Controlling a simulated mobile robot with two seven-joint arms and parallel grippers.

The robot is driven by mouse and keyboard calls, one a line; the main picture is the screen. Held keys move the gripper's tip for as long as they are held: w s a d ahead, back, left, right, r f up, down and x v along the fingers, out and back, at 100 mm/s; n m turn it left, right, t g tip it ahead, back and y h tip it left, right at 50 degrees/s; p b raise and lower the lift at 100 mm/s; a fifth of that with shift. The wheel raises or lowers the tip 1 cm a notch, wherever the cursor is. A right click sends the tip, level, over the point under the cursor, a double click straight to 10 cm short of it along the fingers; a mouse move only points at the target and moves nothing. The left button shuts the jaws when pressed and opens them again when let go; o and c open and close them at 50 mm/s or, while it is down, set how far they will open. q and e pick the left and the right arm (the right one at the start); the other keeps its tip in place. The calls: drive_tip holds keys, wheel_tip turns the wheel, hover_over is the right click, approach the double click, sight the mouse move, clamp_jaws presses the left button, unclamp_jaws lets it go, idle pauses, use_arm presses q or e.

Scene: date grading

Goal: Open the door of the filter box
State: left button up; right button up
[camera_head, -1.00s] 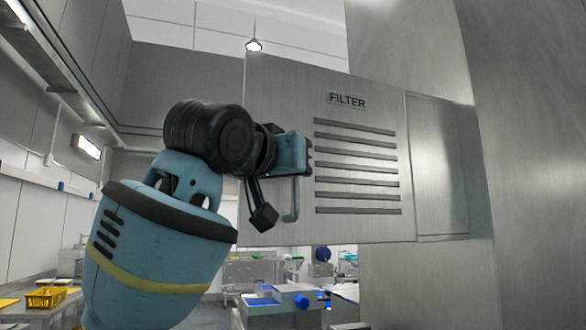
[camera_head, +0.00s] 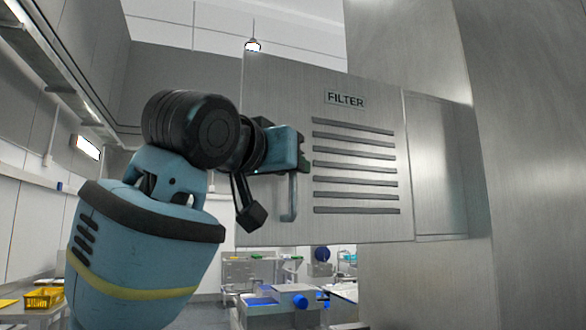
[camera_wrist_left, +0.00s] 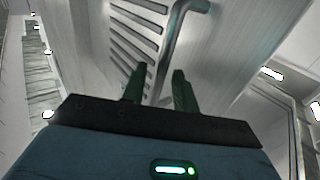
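The filter box door (camera_head: 356,125) is a brushed-metal panel with a FILTER label and several dark slots. It looks closed. Its handle (camera_head: 289,205), a vertical metal bar near the left edge, is partly hidden behind my left gripper (camera_head: 303,151). In the left wrist view the handle (camera_wrist_left: 174,45) runs down between the two green fingers of my left gripper (camera_wrist_left: 158,82). The fingers stand apart, one on each side of the bar, with gaps showing. I cannot tell whether either finger touches it. My right gripper is not in view.
The plain metal side of the box (camera_head: 440,170) and a large metal wall (camera_head: 530,200) stand to the right. Below the box are a bench with blue items (camera_head: 275,305) and other equipment. A yellow basket (camera_head: 43,298) sits at lower left.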

use_arm(q)
drive_tip(key=shift+v, duration=2.75)
